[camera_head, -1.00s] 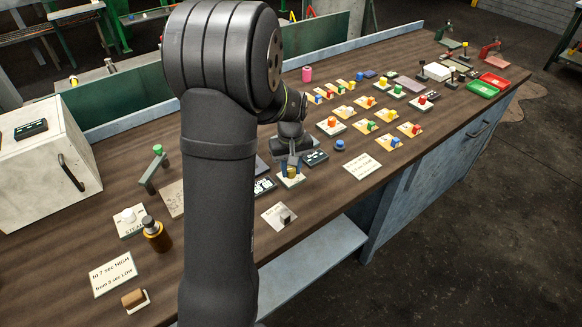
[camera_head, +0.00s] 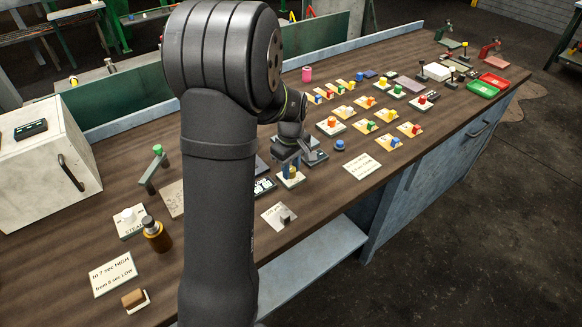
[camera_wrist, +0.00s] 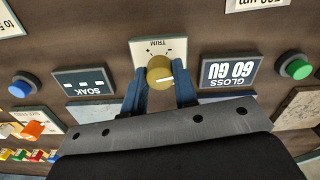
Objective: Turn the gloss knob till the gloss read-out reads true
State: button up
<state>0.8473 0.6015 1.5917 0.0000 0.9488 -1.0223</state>
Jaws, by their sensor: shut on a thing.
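The gloss knob is a round brass-yellow knob (camera_wrist: 159,70) with a white pointer line, on a pale plate marked TRIM (camera_wrist: 146,46). My gripper (camera_wrist: 160,82) is shut on the knob, one blue finger on each side. In the head view my gripper (camera_head: 289,162) stands over the knob (camera_head: 292,174), partly hiding it.
A SOAK display (camera_wrist: 84,82) showing dashes sits on the knob's other side, with a blue button (camera_wrist: 20,87) beyond it. A green button (camera_wrist: 298,68) is past the gloss read-out. Printed cards (camera_head: 361,166) and a small plate (camera_head: 277,214) lie near the front edge.

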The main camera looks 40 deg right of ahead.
jog(key=o, duration=1)
notch_tip(320, 180, up, 18)
jog(key=shift+f, duration=0.25)
dwell(0.3)
notch_tip(320, 180, down, 18)
jog(key=shift+r, duration=0.2)
dwell(0.4)
